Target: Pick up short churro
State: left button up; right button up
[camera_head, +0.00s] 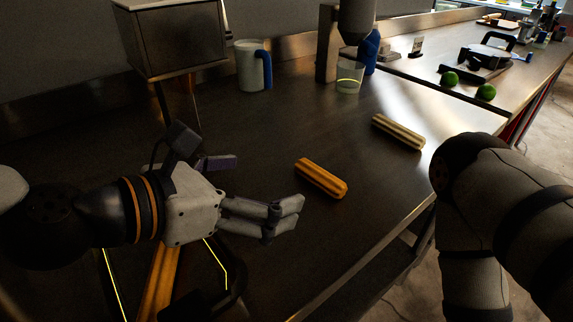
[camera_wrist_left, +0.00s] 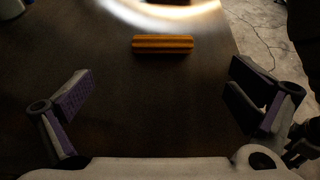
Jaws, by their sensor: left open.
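An orange-brown ridged churro (camera_head: 321,178) lies on the dark metal table near the middle of the head view. It also shows in the left wrist view (camera_wrist_left: 162,44), lying crosswise beyond my fingers. A paler churro (camera_head: 398,132) lies farther back and to the right, and looks about as long, so I cannot tell surely which is the short one. My left gripper (camera_head: 262,200) is open and empty, to the left of the orange-brown churro and apart from it. Its spread fingers (camera_wrist_left: 162,105) show in the left wrist view. My right gripper is out of view; only my right arm shows.
A grey cup with a blue handle (camera_head: 252,66) and a clear cup (camera_head: 348,77) stand at the back. A metal box (camera_head: 172,38) stands at the back left. Green limes (camera_head: 486,92) and a press (camera_head: 484,60) are far right. Table (camera_head: 330,235) is clear around the orange-brown churro.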

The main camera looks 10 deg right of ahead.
aim_at(318, 174)
pick_arm(q)
jog(key=b+x, duration=0.1)
jog(key=x, duration=1.1)
jog(key=shift+s+d+f, duration=0.15)
jog(key=shift+d, duration=0.15)
jog(key=shift+a, duration=0.1)
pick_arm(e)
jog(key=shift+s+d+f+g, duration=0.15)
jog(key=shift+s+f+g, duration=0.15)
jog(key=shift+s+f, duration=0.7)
pick_arm(q)
jog(key=c, duration=0.9)
